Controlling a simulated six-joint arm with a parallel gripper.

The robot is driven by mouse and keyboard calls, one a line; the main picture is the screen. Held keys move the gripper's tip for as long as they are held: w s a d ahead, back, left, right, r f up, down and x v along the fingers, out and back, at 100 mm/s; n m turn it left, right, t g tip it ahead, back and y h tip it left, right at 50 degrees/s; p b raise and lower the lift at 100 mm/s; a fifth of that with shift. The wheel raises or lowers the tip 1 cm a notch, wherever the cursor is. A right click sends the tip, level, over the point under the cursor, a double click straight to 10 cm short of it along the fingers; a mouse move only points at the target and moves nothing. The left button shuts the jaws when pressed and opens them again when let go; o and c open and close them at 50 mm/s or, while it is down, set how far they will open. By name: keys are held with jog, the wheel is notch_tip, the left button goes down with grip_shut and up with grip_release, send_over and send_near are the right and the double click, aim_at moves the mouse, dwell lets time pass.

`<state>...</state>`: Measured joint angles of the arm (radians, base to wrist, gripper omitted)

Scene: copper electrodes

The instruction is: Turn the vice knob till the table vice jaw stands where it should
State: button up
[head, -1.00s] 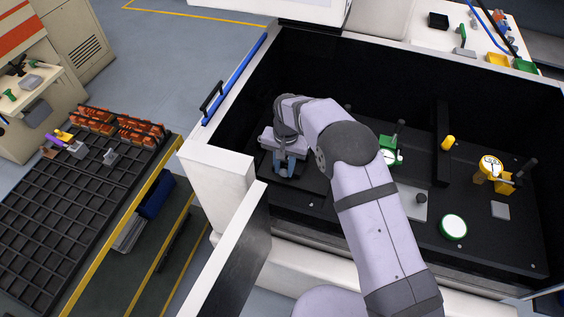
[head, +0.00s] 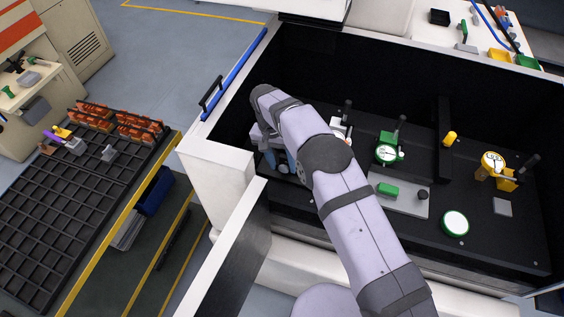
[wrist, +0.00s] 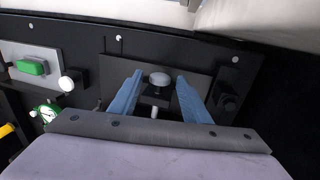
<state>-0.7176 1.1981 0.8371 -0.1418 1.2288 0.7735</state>
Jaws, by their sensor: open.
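In the wrist view a pale round knob (wrist: 159,78) sits on a small dark block over a dark grey plate (wrist: 193,71); this looks like the vice and its knob. My gripper (wrist: 159,76) is open, its two blue fingers on either side of the knob in the picture, with visible gaps. I cannot tell whether the fingertips are level with it. A white pin (wrist: 154,112) shows below the block. In the head view my gripper (head: 278,163) is at the left end of the black work floor, and my arm hides most of the vice.
A grey plate (head: 408,208) with a green block (head: 388,190) and dark knob (head: 422,194) lies to the right. A white wall (head: 222,170) borders the left side.

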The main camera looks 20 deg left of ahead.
jog(key=shift+r, duration=0.1)
jog(key=shift+a+r+p, duration=0.2)
jog(key=shift+r+p, duration=0.25)
jog(key=shift+r, duration=0.55)
jog(key=shift+a+r+p, duration=0.15)
jog(key=shift+r+p, duration=0.3)
jog(key=shift+r, duration=0.5)
jog(key=shift+a+r+p, duration=0.2)
jog(key=shift+r+p, duration=0.25)
jog(key=shift+r, duration=0.55)
jog(key=shift+c, duration=0.4)
